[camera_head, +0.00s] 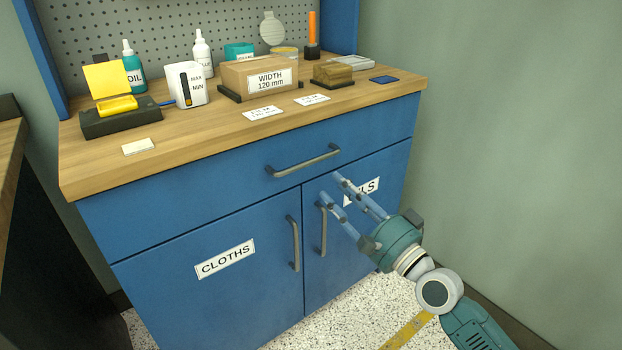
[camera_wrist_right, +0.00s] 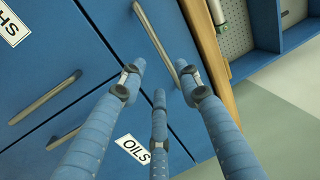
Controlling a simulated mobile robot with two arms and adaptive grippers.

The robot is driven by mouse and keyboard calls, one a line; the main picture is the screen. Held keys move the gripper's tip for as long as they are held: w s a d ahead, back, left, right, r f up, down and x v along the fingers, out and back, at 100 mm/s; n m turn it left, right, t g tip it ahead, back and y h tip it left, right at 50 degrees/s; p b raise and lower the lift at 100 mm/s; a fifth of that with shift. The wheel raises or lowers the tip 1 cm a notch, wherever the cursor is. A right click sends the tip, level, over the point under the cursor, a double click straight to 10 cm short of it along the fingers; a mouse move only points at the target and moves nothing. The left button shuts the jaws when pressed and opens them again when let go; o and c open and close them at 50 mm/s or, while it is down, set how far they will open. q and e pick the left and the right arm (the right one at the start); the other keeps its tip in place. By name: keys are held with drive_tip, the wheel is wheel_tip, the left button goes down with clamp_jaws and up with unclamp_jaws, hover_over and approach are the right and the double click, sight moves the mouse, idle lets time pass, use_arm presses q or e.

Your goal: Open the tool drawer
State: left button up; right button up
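The wide blue drawer (camera_head: 230,184) runs under the wooden worktop and looks shut, its front flush with the cabinet. Its grey bar handle (camera_head: 303,161) is clear of my fingers in the head view. My right gripper (camera_head: 331,187) is open and empty, with its fingers pointing at the cabinet just below the handle's right end. In the right wrist view the drawer handle (camera_wrist_right: 155,38) runs between and beyond the spread fingertips of the right gripper (camera_wrist_right: 163,76). I cannot tell whether any finger touches it. My left gripper is out of view.
Below are two shut doors, one labelled CLOTHS (camera_head: 225,259), the other OILS (camera_wrist_right: 133,149) and partly hidden by my fingers. Their upright handles (camera_head: 294,243) (camera_head: 322,229) stand close together. The worktop (camera_head: 200,142) holds bottles, a box and blocks. Floor in front is clear.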

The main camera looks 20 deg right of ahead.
sight(311, 164)
drive_tip(key=x, duration=1)
drive_tip(key=shift+w+a+r, duration=0.1)
drive_tip(key=shift+w+r, duration=0.05)
drive_tip(key=shift+w, duration=0.1)
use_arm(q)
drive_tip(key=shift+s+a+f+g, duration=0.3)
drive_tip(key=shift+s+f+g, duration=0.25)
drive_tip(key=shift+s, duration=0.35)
use_arm(e)
clamp_jaws()
